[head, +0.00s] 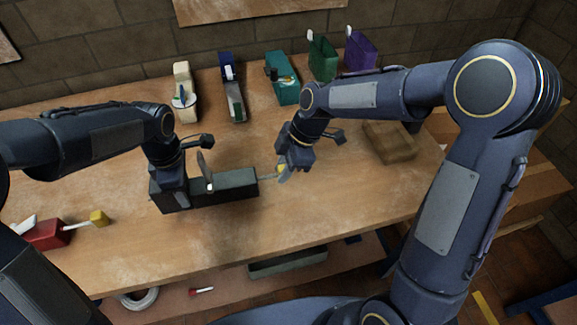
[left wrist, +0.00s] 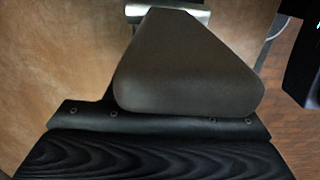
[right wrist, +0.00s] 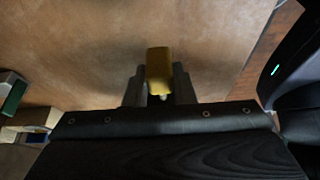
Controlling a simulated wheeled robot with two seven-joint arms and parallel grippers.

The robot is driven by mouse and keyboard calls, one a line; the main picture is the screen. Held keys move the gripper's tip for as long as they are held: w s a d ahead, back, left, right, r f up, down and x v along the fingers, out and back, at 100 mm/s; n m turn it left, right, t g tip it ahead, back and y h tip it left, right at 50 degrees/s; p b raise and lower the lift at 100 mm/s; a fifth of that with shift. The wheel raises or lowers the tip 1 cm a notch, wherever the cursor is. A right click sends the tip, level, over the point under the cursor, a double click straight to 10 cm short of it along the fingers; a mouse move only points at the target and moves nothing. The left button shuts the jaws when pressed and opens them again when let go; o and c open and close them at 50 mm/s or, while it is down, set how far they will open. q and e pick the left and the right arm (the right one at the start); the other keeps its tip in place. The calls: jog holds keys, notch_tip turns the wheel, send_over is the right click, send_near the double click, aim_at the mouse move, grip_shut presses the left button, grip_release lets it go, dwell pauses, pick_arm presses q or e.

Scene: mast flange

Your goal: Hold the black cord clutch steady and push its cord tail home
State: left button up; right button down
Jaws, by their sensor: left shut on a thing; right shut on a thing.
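The black cord clutch (head: 236,187) is a dark box lying on the workbench left of centre in the head view. A grey lever (head: 204,170) stands up from it, and a grey-brown wedge-like part (left wrist: 188,65) fills much of the left wrist view. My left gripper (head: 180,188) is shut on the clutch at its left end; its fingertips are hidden. A thin pale cord leaves the clutch's right end to a yellow tail grip (right wrist: 159,70). My right gripper (head: 283,170) is shut on this yellow grip, between its two fingers in the right wrist view. How deep the cord sits is hidden.
A red unit (head: 48,235) with a yellow-ended cord lies at the left. White (head: 186,105), blue (head: 228,75), teal (head: 287,93), green (head: 322,60) and purple (head: 360,54) units stand along the back. A brown block (head: 388,142) lies at the right. The bench front is clear.

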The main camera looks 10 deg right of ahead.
jog(key=a, duration=0.3)
jog(key=shift+a, duration=0.1)
pick_arm(q)
jog(key=shift+d, duration=0.1)
pick_arm(e)
jog(key=c, duration=1.2)
grip_release()
jog(key=v, duration=1.2)
pick_arm(q)
jog(key=o, duration=1.3)
